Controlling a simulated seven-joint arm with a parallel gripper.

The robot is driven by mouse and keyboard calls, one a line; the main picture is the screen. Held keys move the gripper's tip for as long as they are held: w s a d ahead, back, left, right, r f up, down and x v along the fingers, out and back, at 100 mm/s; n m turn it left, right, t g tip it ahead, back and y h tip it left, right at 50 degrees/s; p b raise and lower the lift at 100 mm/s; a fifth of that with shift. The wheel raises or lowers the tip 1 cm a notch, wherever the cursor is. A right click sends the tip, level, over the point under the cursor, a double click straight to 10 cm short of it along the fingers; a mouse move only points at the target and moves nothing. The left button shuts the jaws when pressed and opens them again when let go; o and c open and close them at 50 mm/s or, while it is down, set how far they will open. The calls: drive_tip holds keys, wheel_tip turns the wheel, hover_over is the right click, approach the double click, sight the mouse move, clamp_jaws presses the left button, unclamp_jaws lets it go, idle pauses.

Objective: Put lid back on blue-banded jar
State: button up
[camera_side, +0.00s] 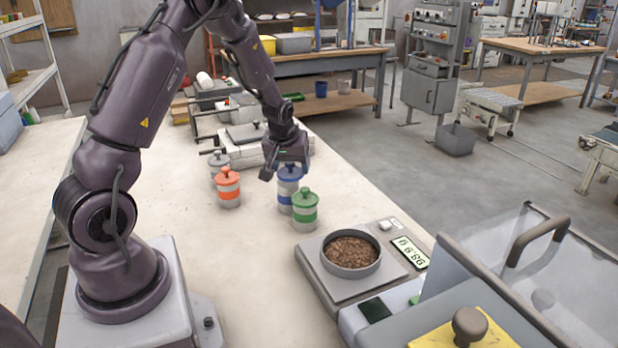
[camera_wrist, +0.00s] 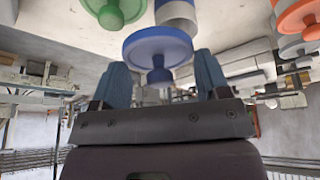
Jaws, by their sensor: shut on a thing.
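The blue lid (camera_wrist: 157,46) with its knob is between the fingers of my gripper (camera_wrist: 160,72) in the wrist view; my gripper is shut on it. In the side view my gripper (camera_side: 287,162) points down, with the blue lid (camera_side: 290,172) under it. The blue-banded jar (camera_side: 286,196) stands upright directly below the lid on the bench. In the wrist view the jar (camera_wrist: 178,14) shows behind the lid, a little to its right and partly covered. From these views I cannot tell whether the lid touches the rim.
A green-lidded jar (camera_side: 305,211) stands close beside the blue-banded jar, front right. An orange-lidded jar (camera_side: 228,188) and a grey-lidded jar (camera_side: 219,167) stand to the left. A scale with a bowl of brown pellets (camera_side: 351,253) is in front. The bench (camera_side: 255,265) is clear at front left.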

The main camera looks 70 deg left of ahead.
sight(288, 170)
drive_tip(key=shift+w+a+r+m, duration=0.65)
drive_tip(key=shift+a+m, duration=0.45)
drive_tip(key=shift+a, duration=1.3)
drive_tip(key=shift+f, duration=2.9)
drive_tip(key=shift+s+f, duration=0.1)
drive_tip(key=shift+f, duration=0.05)
drive_tip(key=o, duration=1)
wheel_tip(288, 170, up, 7)
